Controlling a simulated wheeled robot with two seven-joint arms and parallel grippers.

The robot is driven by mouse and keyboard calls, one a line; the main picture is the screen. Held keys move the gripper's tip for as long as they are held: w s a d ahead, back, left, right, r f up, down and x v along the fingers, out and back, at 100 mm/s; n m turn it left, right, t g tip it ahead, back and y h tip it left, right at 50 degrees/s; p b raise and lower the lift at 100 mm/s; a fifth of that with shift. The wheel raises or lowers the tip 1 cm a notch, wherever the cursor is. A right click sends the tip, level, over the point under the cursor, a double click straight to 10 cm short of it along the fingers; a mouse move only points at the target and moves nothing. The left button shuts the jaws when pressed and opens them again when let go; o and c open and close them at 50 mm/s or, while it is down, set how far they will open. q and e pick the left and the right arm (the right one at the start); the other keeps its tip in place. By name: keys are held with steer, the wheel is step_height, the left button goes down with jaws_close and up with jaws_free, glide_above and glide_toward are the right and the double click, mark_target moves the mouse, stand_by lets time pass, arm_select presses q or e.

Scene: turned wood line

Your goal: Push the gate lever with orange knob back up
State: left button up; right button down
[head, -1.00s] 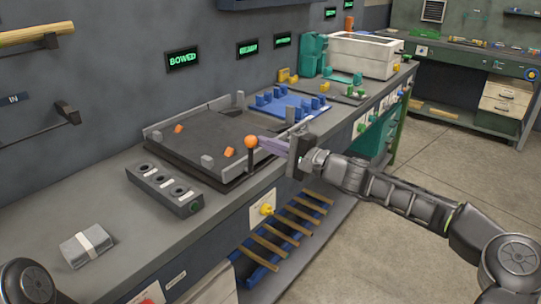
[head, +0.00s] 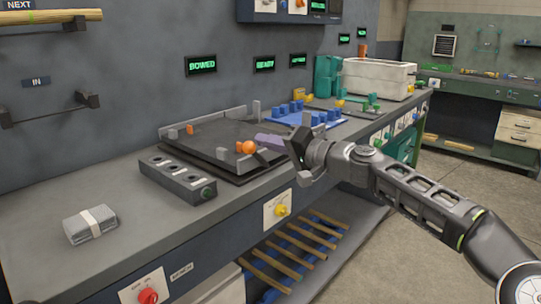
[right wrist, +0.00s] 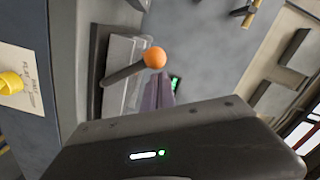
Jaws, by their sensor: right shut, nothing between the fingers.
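The gate lever's orange knob (head: 249,147) stands at the front right of the dark tray on the bench. Its short dark stem (head: 267,157) leans, with the knob end up and to the left. My right gripper (head: 262,139) is shut and empty, its purple fingers just behind and right of the knob. In the right wrist view, the knob (right wrist: 155,57) and slanted stem (right wrist: 123,74) show just beyond the purple fingers (right wrist: 158,92). I cannot tell whether they touch. My left gripper is not in view.
The dark tray (head: 205,152) has raised grey rails and small orange and grey blocks. A grey box with round sockets (head: 178,181) stands in front. A blue pegged tray (head: 300,119) lies behind my right gripper. The bench's near left is mostly clear except for a wrapped bundle (head: 90,225).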

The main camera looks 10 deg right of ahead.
steer(key=shift+s+a+f+n+b, duration=0.15)
steer(key=shift+a+n+b, duration=0.05)
steer(key=shift+n+b, duration=0.2)
stand_by(0.3)
steer(key=b+v, duration=0.2)
steer(key=v, duration=0.6)
steer(key=shift+b, duration=0.35)
steer(key=shift+d, duration=0.1)
